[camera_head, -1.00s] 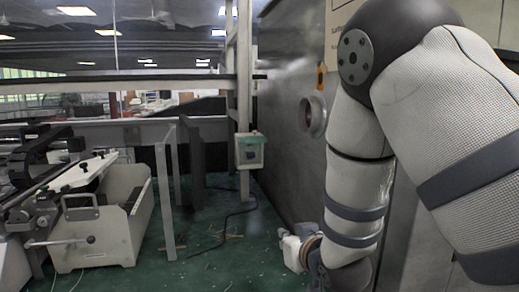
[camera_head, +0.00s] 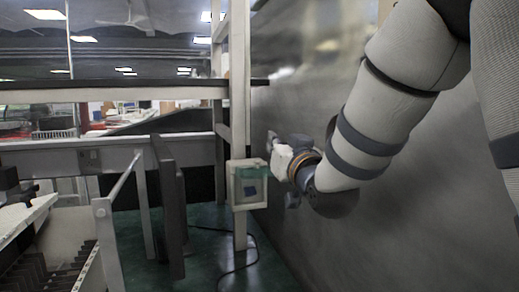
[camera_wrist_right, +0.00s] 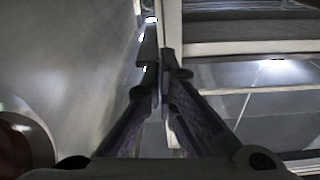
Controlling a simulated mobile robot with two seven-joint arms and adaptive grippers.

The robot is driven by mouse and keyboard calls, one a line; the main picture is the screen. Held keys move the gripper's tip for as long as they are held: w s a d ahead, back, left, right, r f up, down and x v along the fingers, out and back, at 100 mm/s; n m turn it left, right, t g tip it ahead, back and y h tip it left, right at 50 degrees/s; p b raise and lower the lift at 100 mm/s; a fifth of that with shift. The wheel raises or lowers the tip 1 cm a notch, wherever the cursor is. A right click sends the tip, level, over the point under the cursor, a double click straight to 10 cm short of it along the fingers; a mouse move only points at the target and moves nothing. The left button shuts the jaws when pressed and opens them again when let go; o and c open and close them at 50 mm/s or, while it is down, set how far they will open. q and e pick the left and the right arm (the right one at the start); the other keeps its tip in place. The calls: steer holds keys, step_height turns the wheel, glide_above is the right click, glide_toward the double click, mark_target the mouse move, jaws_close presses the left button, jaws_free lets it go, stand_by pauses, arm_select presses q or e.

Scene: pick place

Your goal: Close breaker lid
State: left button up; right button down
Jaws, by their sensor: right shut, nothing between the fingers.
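The breaker box (camera_head: 247,196) is a small pale box on a post in the head view, with a dark blue patch inside its front. A greenish translucent lid (camera_head: 252,172) shows across its upper front and seems raised; its exact angle is hard to tell. My right gripper (camera_head: 271,142) is just right of the box and slightly above it, apart from it in the picture. In the right wrist view its fingers (camera_wrist_right: 159,58) are together with nothing between them. The box is not clearly visible there. My left gripper is out of view.
A large grey metal wall (camera_head: 330,235) runs along the right, close to my right arm. The pale post (camera_head: 238,100) rises behind the box. A dark panel (camera_head: 168,205) and a machine with slotted trays (camera_head: 75,262) stand left. Green floor between is open, with a cable (camera_head: 252,258).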

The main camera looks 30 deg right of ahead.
glide_above(264, 175)
steer(key=shift+w+d+r, duration=0.15)
steer(key=shift+w+r, duration=0.05)
steer(key=shift+w, duration=0.15)
steer(key=shift+s+f, duration=0.2)
steer(key=shift+f, duration=0.45)
steer(key=shift+s+f, duration=0.15)
steer(key=shift+f, duration=0.45)
steer(key=shift+s+a+f, duration=0.1)
steer(key=shift+a+f, duration=0.15)
steer(key=shift+f, duration=0.25)
